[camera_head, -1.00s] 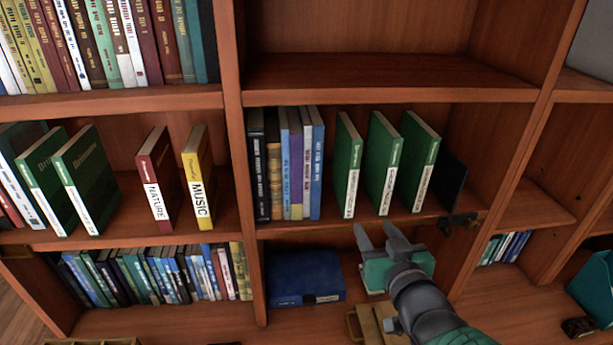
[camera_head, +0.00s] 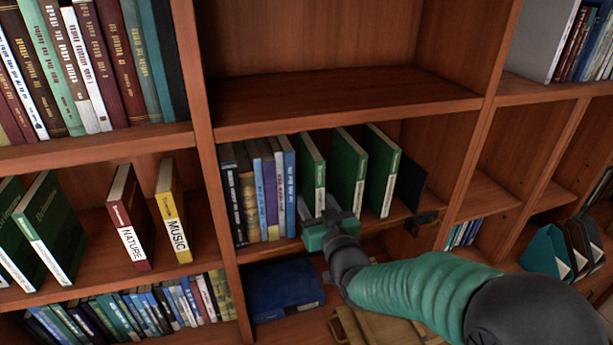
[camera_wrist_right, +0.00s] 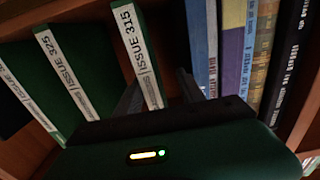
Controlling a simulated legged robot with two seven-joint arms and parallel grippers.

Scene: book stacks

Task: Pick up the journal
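Three green journals with white spine labels stand upright on the middle shelf. The leftmost journal (camera_head: 313,160), labelled ISSUE 315 in the right wrist view (camera_wrist_right: 137,55), has my right gripper (camera_head: 322,210) at the lower part of its spine. In the wrist view the two fingers (camera_wrist_right: 158,95) are apart, one on each side of that spine, with a visible gap on the right side. The middle journal (camera_head: 347,165) reads ISSUE 325 in the wrist view (camera_wrist_right: 66,75). The third journal (camera_head: 381,170) stands to its right. My left gripper is out of view.
Blue, purple and dark books (camera_head: 262,190) stand close on the left of the journals. A dark bookend (camera_head: 410,182) is on their right. A blue box (camera_head: 283,288) lies on the shelf below. The shelf above (camera_head: 340,100) is empty.

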